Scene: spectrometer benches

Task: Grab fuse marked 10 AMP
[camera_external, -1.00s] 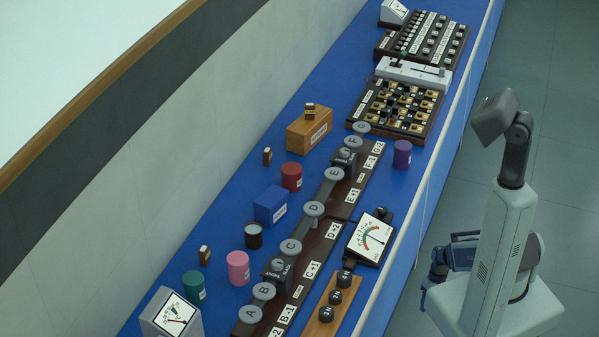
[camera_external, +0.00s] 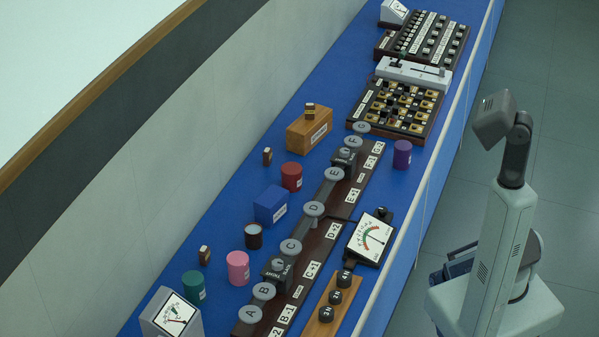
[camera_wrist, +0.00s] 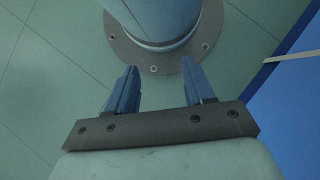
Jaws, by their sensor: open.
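I cannot tell which thing is the 10 AMP fuse, as small labels are unreadable. Three small brown blocks with light bands could be fuses: one (camera_external: 309,111) on the wooden box, one (camera_external: 267,157) on the blue bench left of the red cylinder, and one (camera_external: 204,255) near the green cylinder. My gripper (camera_wrist: 153,84) shows in the wrist view with its two blue fingers apart and nothing between them. It points down at the floor and my own base, away from the bench. In the external view the gripper is mostly hidden behind my arm.
The blue bench (camera_external: 330,107) carries a wooden box (camera_external: 300,136), a blue box (camera_external: 270,205), coloured cylinders, a lettered row of grey knobs, a dial meter (camera_external: 370,240) and switch panels (camera_external: 398,105). A wall borders its left side. Open floor lies right.

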